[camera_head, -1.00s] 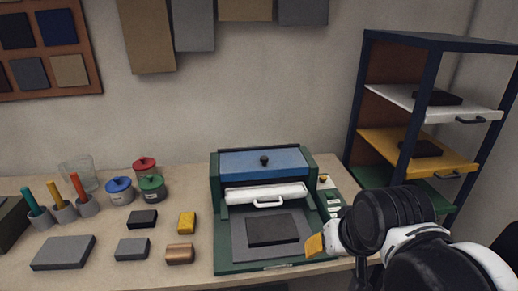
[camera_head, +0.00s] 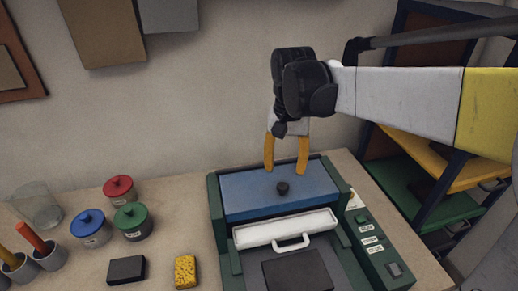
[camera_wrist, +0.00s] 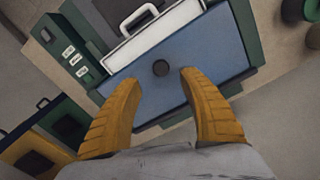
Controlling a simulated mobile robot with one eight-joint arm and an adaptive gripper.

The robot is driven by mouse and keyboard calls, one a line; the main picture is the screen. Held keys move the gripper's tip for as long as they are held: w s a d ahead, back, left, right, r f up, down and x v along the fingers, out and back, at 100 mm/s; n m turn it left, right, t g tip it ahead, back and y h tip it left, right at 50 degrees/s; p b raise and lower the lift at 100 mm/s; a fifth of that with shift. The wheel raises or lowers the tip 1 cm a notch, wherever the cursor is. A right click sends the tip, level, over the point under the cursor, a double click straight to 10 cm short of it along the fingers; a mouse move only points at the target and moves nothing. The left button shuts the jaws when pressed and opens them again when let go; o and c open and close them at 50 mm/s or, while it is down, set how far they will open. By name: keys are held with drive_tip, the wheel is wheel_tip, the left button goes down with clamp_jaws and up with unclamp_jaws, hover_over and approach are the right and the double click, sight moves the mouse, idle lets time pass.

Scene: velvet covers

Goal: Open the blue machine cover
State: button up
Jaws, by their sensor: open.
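Nothing is held. Whether the fingers touch the cover cannot be told.
A white handled bar (camera_head: 270,230) sits in front of the cover, with a dark block (camera_head: 297,271) below it. A labelled button panel (camera_head: 372,243) is at right. Lidded jars (camera_head: 90,228) and a yellow sponge (camera_head: 185,271) stand left. A shelf rack (camera_head: 405,190) is at right.

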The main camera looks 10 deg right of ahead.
sight(282, 186)
wheel_tip(282, 186, down, 8)
drive_tip(key=shift+w+r+b, duration=0.15)
drive_tip(key=shift+r+b, duration=0.05)
drive_tip(key=shift+b, duration=0.8)
drive_tip(key=shift+r, duration=0.1)
clamp_jaws()
